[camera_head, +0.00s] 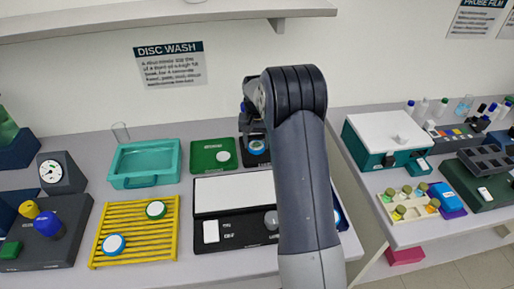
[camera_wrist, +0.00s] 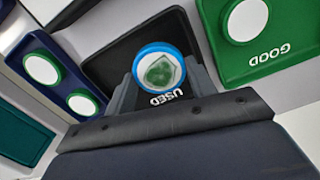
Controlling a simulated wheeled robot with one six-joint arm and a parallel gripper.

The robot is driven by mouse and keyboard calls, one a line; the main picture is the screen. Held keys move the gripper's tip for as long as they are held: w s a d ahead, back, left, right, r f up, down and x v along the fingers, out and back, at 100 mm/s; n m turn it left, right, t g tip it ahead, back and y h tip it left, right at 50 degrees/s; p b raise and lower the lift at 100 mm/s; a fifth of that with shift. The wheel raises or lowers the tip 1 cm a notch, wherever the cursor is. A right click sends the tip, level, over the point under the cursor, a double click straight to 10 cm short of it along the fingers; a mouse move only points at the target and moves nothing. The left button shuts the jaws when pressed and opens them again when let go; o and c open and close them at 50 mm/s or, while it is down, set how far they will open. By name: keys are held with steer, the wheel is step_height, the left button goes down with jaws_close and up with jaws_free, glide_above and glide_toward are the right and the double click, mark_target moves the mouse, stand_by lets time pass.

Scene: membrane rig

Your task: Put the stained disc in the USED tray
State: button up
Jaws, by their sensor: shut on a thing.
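The stained disc (camera_wrist: 160,70) has a blue rim and a pale face with a green stain. In the wrist view it sits between the fingers of my gripper (camera_wrist: 163,84), which is shut on it. The black USED tray (camera_wrist: 105,62) lies beneath the disc; I cannot tell whether they touch. In the head view the disc (camera_head: 257,147) shows over the USED tray (camera_head: 245,163), beside my arm. My gripper (camera_head: 253,135) is partly hidden there by my arm.
The green GOOD tray (camera_head: 203,150) with a disc (camera_head: 223,156) is just left of the USED tray. A yellow rack (camera_head: 140,235) holds two discs. A teal basin (camera_head: 147,160) stands behind it. A black-and-white unit (camera_head: 235,195) is in front of the trays.

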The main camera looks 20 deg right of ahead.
mark_target(257, 145)
steer(key=shift+f+p, duration=0.4)
steer(key=shift+f, duration=1.55)
steer(key=shift+f, duration=0.15)
steer(key=o, duration=0.8)
steer(key=shift+c, duration=0.2)
step_height(257, 145, up, 12)
steer(key=shift+r+b, duration=0.2)
steer(key=shift+b, duration=0.65)
steer(key=shift+f, duration=0.1)
